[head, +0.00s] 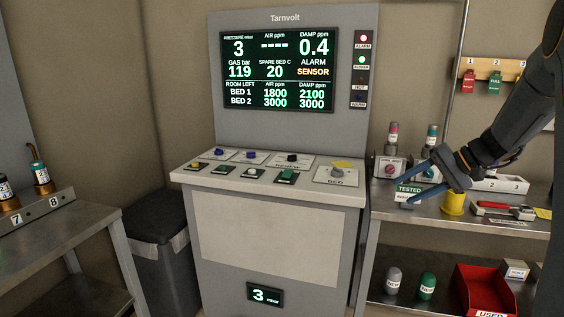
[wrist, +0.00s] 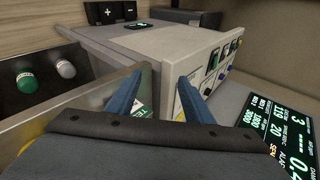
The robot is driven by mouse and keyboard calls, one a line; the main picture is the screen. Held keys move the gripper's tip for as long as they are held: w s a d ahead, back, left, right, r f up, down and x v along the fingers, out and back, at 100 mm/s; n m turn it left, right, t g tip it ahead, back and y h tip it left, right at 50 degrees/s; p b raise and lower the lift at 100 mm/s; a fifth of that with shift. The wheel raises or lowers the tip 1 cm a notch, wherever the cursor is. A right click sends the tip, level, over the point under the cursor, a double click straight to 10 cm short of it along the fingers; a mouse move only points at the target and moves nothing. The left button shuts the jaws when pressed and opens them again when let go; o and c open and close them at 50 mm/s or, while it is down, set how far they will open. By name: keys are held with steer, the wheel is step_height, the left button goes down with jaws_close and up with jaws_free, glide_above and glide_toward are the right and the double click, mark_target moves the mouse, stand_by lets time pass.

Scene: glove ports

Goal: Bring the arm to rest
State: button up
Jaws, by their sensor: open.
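My gripper (head: 424,178) is at the right in the head view, its two blue fingers spread apart and pointing left. It hangs over the left part of the steel bench (head: 440,210), near the green TESTED label (head: 409,190). In the wrist view the blue fingers (wrist: 158,95) stand apart, and I see nothing held between them. The grey Tarnvolt console (head: 285,195) stands to the left of my gripper. My dark arm comes in from the upper right.
A red USED bin (head: 480,288) sits below. Tags hang on a wooden rail (head: 490,69). A dark bin (head: 160,260) stands left of the console.

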steer(key=s+a+f+n+g+h+b, duration=0.1)
steer(key=s+a+f+g+h, duration=0.1)
steer(key=s+a+f, duration=0.4)
steer(key=s+a+f+n+g+h+b, duration=0.1)
steer(key=s+a+f+g+h, duration=0.15)
steer(key=s+a, duration=0.65)
steer(key=s+a+f+n+h, duration=0.1)
steer(key=s+f+h, duration=0.1)
steer(key=s, duration=0.6)
steer(key=s+a+f+n+h, duration=0.1)
steer(key=s+f+n+h, duration=0.1)
steer(key=s, duration=0.7)
steer(key=shift+a+f+n+b, duration=0.3)
steer(key=shift+a+f+b, duration=0.1)
steer(key=shift+f+b, duration=0.1)
